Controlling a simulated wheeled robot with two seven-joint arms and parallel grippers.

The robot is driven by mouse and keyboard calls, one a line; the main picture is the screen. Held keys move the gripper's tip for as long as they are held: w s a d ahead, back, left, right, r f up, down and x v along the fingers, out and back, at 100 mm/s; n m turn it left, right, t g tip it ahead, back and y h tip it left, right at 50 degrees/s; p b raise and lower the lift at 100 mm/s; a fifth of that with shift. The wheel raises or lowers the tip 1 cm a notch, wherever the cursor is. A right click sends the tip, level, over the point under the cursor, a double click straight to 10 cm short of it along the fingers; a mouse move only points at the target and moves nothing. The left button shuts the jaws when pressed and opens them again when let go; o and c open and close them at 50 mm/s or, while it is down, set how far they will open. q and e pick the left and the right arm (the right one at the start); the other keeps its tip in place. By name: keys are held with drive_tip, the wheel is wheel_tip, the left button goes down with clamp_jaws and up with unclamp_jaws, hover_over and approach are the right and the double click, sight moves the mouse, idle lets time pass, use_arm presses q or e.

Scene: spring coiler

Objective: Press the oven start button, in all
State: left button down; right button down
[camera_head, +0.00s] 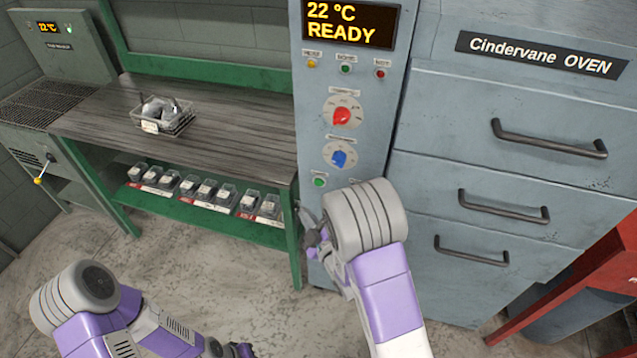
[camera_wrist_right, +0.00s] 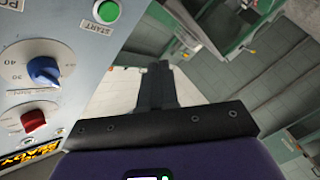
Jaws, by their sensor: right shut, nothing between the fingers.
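The oven's grey control panel (camera_head: 368,122) carries a green button (camera_head: 319,182) low on its left, below a blue knob (camera_head: 339,158) and a red knob (camera_head: 341,116). In the right wrist view the green button (camera_wrist_right: 107,11) is labelled START and is near the top edge. My right gripper (camera_head: 312,238) is below the button in the head view, partly hidden by my wrist. In the right wrist view its fingers (camera_wrist_right: 157,85) are shut and empty, apart from the button. My left gripper (camera_head: 241,350) is cut off at the bottom edge, its jaws unclear.
The display (camera_head: 350,23) reads 22 °C READY. The drawers (camera_head: 512,138) with handles stand right of the panel. A green-framed bench (camera_head: 230,135) at left holds a wire basket (camera_head: 163,117) and has small boxes on its lower shelf. A red table (camera_head: 575,290) is at right.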

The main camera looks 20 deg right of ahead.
sight(319, 183)
drive_tip(key=w+d, duration=0.4)
drive_tip(key=w, duration=0.2)
drive_tip(key=shift+w+d, duration=0.35)
drive_tip(key=shift+w, duration=0.05)
drive_tip(key=shift+w, duration=0.1)
idle(1.7)
drive_tip(key=shift+w+d, duration=0.2)
drive_tip(key=shift+w, duration=0.05)
drive_tip(key=shift+w+d, duration=0.2)
drive_tip(key=shift+w, duration=0.1)
idle(0.7)
idle(0.4)
drive_tip(key=shift+s+a+b, duration=0.45)
drive_tip(key=shift+s+b, duration=0.05)
drive_tip(key=shift+s, duration=0.15)
